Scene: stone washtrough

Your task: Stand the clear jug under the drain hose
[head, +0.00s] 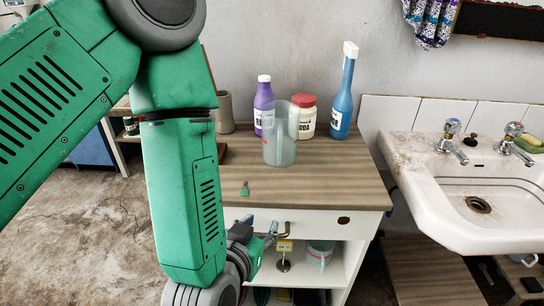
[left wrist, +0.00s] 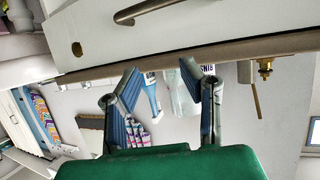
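The clear jug (head: 280,143) stands upright on the wood-topped cabinet (head: 330,185), near its back. My left gripper (head: 264,236) is in front of the cabinet, below the top's front edge and close to the drawer handle (head: 286,231). In the left wrist view its two blue-padded fingers (left wrist: 162,72) are spread with nothing gripped. A clear shape that looks like the jug (left wrist: 179,98) shows beyond and between them, well apart from the fingers. I cannot make out the drain hose in either view. My right gripper is not in view.
Behind the jug stand a purple bottle (head: 263,103), a red-lidded soda tub (head: 304,116) and a blue bottle (head: 344,96). A grey cup (head: 224,112) is at the left. The sink (head: 480,188) is at the right. The top's front part is mostly clear.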

